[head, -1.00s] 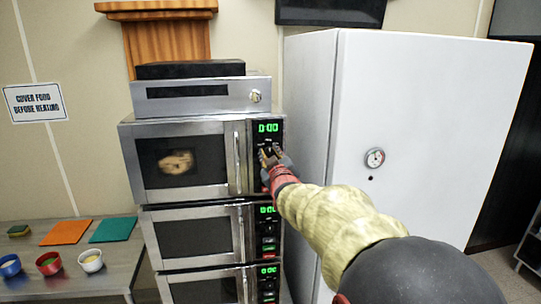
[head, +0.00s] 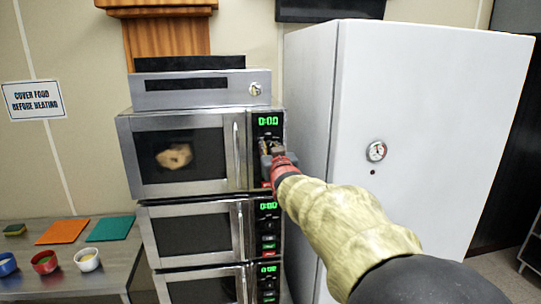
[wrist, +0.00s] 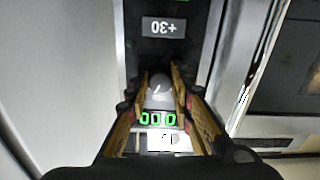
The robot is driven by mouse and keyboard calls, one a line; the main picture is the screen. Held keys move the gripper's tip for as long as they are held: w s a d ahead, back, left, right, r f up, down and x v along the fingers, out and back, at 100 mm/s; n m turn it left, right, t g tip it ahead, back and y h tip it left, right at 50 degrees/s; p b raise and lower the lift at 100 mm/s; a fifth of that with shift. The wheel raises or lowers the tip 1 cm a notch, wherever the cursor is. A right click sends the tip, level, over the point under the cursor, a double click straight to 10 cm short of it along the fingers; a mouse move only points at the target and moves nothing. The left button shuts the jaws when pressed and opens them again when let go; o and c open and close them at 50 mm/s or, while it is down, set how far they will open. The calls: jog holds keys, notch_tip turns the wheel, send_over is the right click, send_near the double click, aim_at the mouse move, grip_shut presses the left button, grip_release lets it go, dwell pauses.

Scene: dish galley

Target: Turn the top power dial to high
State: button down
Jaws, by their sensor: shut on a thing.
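The top microwave (head: 183,155) of a stack has a dark control panel with a green display (head: 268,121) reading zeros. In the wrist view, seen upside down, a grey round dial (wrist: 159,87) with a pale slanted mark sits beside the green display (wrist: 158,119). My gripper (head: 271,146) is at this panel, just below the display. In the wrist view my gripper (wrist: 159,80) has its two fingers on either side of the dial, shut on it. My gripper hides the dial in the head view. I cannot read its setting labels.
A "+30" button (wrist: 164,27) lies on the panel past the fingertips. The microwave door handle (head: 237,152) is close to the left of my gripper. A white cabinet (head: 420,120) stands to the right. Two more microwaves (head: 195,235) are below.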

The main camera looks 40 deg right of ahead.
jog(key=shift+m+b, duration=1.2)
jog(key=shift+m, duration=2.4)
jog(key=c, duration=1.6)
grip_release()
jog(key=shift+o, duration=0.2)
jog(key=v, duration=1.2)
jog(key=shift+w+a+f, duration=0.1)
